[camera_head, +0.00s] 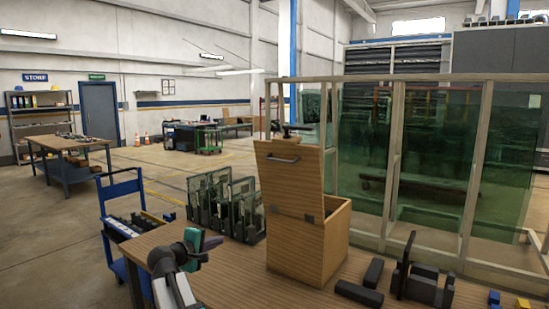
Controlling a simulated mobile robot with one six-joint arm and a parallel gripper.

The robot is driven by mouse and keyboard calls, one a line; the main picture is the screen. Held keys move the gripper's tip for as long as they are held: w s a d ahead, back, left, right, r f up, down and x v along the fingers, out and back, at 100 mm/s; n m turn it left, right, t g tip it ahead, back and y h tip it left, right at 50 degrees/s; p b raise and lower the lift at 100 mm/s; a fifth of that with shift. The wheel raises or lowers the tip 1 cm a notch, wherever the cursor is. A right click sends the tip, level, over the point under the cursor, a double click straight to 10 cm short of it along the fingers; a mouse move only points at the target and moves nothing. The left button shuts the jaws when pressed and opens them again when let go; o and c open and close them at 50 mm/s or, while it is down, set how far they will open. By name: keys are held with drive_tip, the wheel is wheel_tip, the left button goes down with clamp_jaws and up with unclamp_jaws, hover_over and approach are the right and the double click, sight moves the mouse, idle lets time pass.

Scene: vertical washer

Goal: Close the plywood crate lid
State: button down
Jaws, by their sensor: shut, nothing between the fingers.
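The plywood crate (295,250) stands on the wooden workbench right of centre. Its lid (290,185) is open and stands up steeply from the crate's near edge, with a bar handle (283,159) near its upper end. A dark fitting (308,218) shows at the lid's lower edge. Part of the open crate top (337,212) shows to the right of the lid; the inside is mostly hidden. My gripper (207,245) is shut and empty, to the left of the crate and apart from it, lower than the lid.
Dark racks with glass-like panels (225,205) stand behind my gripper, left of the crate. Black blocks and clamps (420,282) lie on the bench at the right. A framed green glass partition (430,150) stands behind the crate. A blue cart (125,215) stands at the left.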

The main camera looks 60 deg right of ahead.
drive_tip(key=s+d+r+g+h, duration=0.1)
drive_tip(key=s+d+r+h, duration=0.1)
drive_tip(key=r, duration=0.7)
drive_tip(key=s+d+r+m+g+h, duration=0.1)
drive_tip(key=s+r, duration=0.4)
drive_tip(key=r, duration=0.5)
drive_tip(key=s+d+r+g+h, duration=0.1)
drive_tip(key=s+d+r+h, duration=0.1)
drive_tip(key=r, duration=0.8)
drive_tip(key=shift+s+d+m+h+b, duration=0.3)
drive_tip(key=shift+s+d+m+b, duration=0.15)
drive_tip(key=shift+s, duration=0.35)
drive_tip(key=shift+d+r, duration=0.15)
drive_tip(key=p, duration=0.4)
approach(279, 140)
drive_tip(key=x, duration=0.5)
drive_tip(key=shift+s+d+r, duration=0.15)
drive_tip(key=shift+s+d, duration=0.1)
drive_tip(key=shift+d, duration=0.45)
drive_tip(key=shift+w+p, duration=0.1)
drive_tip(key=shift+p, duration=0.2)
